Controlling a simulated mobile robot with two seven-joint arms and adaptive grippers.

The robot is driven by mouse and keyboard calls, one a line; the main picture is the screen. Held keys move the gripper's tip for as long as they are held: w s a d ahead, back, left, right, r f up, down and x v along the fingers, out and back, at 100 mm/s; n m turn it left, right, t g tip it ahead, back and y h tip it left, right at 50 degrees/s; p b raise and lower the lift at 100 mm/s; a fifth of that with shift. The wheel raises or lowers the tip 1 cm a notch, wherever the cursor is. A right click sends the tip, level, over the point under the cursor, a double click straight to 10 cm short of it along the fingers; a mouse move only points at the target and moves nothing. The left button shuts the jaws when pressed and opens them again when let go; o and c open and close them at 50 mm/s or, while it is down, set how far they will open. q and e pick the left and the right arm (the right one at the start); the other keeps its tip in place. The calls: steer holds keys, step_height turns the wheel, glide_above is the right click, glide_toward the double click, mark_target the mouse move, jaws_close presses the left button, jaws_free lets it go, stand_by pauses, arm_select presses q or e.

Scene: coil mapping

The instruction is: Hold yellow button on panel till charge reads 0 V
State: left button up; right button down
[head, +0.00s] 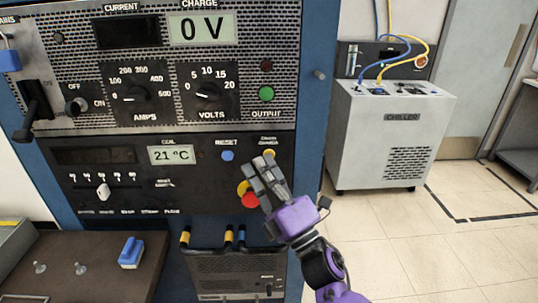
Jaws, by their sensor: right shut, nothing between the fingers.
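The panel (120,170) fills the left half of the head view. Its charge display (201,28) reads 0 V. The yellow button (269,153) sits at the upper right of the lower panel, under a small label. My right gripper (268,160) is shut and empty, with its fingertips at the yellow button and covering part of it. Whether the button is pressed in cannot be told. A red emergency-type button (250,200) with a yellow part shows partly behind the fingers. My left gripper is not in view.
A blue reset button (227,156) lies just left of the fingertips. A green output light (266,93) is above. Hoses plug in below the panel. A bench (60,262) with a blue-handled item (131,252) stands lower left. A chiller (390,140) stands behind, with open floor in front.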

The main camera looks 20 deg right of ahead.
steer(key=shift+s+a, duration=0.2)
steer(key=shift+s, duration=0.4)
steer(key=s, duration=0.2)
steer(key=s+a, duration=0.1)
steer(key=s, duration=0.2)
steer(key=shift+a+p, duration=0.2)
steer(key=shift+p, duration=0.1)
steer(key=shift+w, duration=0.1)
